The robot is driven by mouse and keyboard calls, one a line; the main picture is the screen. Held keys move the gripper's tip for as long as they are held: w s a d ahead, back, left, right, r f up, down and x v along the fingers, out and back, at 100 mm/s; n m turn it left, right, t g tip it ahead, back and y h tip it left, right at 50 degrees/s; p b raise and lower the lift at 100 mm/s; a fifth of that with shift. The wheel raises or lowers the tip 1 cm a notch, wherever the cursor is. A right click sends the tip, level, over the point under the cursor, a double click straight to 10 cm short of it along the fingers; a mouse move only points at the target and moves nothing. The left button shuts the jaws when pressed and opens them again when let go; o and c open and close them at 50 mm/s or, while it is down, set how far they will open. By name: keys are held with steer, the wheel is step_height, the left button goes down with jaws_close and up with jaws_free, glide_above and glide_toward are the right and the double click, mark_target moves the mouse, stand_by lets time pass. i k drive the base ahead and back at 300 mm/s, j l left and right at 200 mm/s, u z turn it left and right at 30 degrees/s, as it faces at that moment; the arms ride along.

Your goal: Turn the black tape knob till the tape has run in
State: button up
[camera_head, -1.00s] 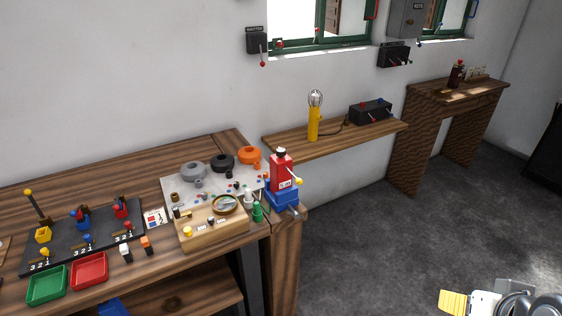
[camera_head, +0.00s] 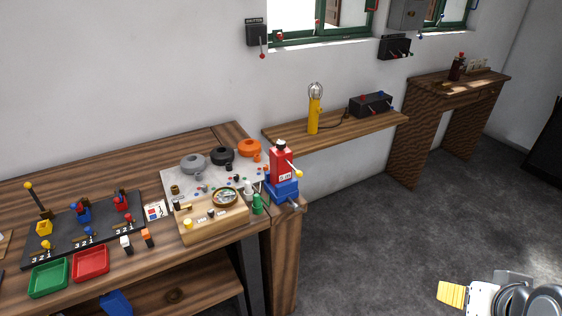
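The black tape (camera_head: 222,157) is a round dark case at the back of a light, speckled board (camera_head: 178,183) on the workbench. It stands between a grey tape (camera_head: 193,163) and an orange tape (camera_head: 250,149). Its knob and any length of tape out of it are too small to make out. My gripper (camera_head: 452,293) is only partly in view at the bottom right, over the floor and well apart from the bench. A yellow finger pad shows; I cannot see whether the fingers are open or shut.
A red and blue device (camera_head: 282,172) stands at the bench's right corner. A wooden box with a round dial (camera_head: 211,218) sits before the tapes. Red (camera_head: 91,264) and green (camera_head: 48,279) trays lie at the front. A shelf (camera_head: 345,134) holds a yellow lamp (camera_head: 314,112). Floor at right is clear.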

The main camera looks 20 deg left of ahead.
mark_target(280, 145)
steer(key=i+j, duration=0.8)
steer(key=j, duration=0.1)
